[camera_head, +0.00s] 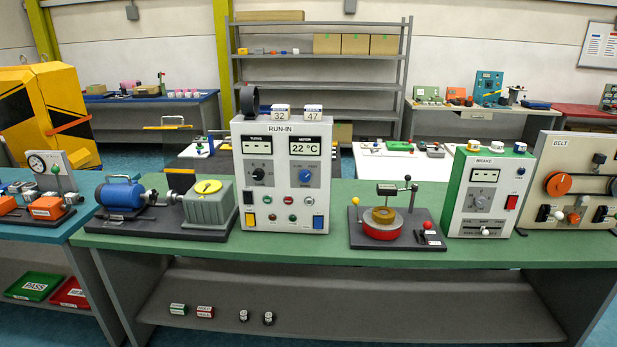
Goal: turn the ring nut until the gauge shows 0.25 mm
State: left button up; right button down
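A brass-coloured ring (383,214) sits on top of a red disc (382,230) on a dark base plate, in the middle of the green bench; it may be the ring nut. A small dark bar with a pale face (387,189) stands above it on a post, too small to read. A round dial gauge (36,164) stands on a grey upright on the blue bench at the left; its reading is too small to tell. I cannot tell which of these is the task's gauge. Neither of my grippers is in view.
The RUN-IN panel (288,170) stands left of the disc unit and reads 22 °C. The BRAKE panel (487,190) stands to its right, and the BELT panel (575,190) farther right. A blue motor (120,192) and grey gearbox (208,205) are at left. Bare green bench (300,248) runs along the front.

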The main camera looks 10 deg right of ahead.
aim_at(383, 215)
jog(key=i+l+z, duration=0.15)
jog(key=l, duration=0.3)
jog(key=i+l+z, duration=0.15)
jog(key=i+l, duration=0.2)
jog(key=i+l+z, duration=0.15)
jog(key=l, duration=0.3)
jog(key=i, duration=0.1)
